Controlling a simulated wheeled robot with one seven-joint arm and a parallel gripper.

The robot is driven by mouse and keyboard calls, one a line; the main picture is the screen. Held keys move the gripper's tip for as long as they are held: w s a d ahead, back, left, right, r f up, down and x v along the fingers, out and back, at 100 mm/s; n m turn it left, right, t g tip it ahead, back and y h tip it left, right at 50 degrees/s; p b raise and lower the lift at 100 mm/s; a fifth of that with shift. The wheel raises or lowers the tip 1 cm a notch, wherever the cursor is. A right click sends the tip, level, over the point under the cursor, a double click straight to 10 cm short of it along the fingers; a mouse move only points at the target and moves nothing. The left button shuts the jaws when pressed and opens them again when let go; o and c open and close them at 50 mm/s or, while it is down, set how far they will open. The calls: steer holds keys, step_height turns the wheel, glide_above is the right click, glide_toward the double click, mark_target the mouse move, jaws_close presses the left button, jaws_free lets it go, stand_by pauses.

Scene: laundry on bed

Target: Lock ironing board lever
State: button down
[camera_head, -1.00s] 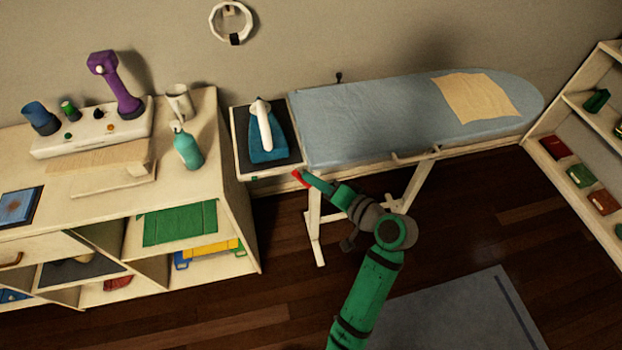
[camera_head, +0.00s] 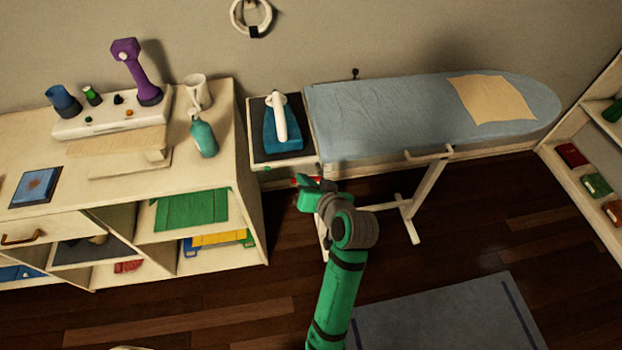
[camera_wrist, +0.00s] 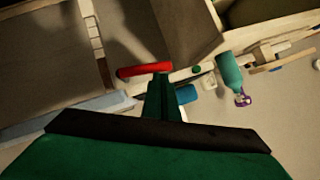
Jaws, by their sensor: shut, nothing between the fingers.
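The ironing board (camera_head: 410,115) has a blue cover and stands along the wall. The red lever shows clearly in the wrist view (camera_wrist: 145,70), lying nearly level at the board's edge. My green gripper is shut and empty in the wrist view (camera_wrist: 161,80). Its tip is right by the lever's right part; I cannot tell whether they touch.
A teal iron (camera_head: 283,128) stands on the dark rest at the board's left end. A cream shelf unit (camera_head: 220,98) with a teal spray bottle (camera_head: 204,138) is on the left. A yellow cloth (camera_head: 492,98) lies on the board. The floor in front is mostly clear.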

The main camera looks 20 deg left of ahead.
steer(key=shift+s+a+f, duration=0.15)
steer(key=shift+f, duration=0.45)
stand_by(0.4)
steer(key=shift+r, duration=0.1)
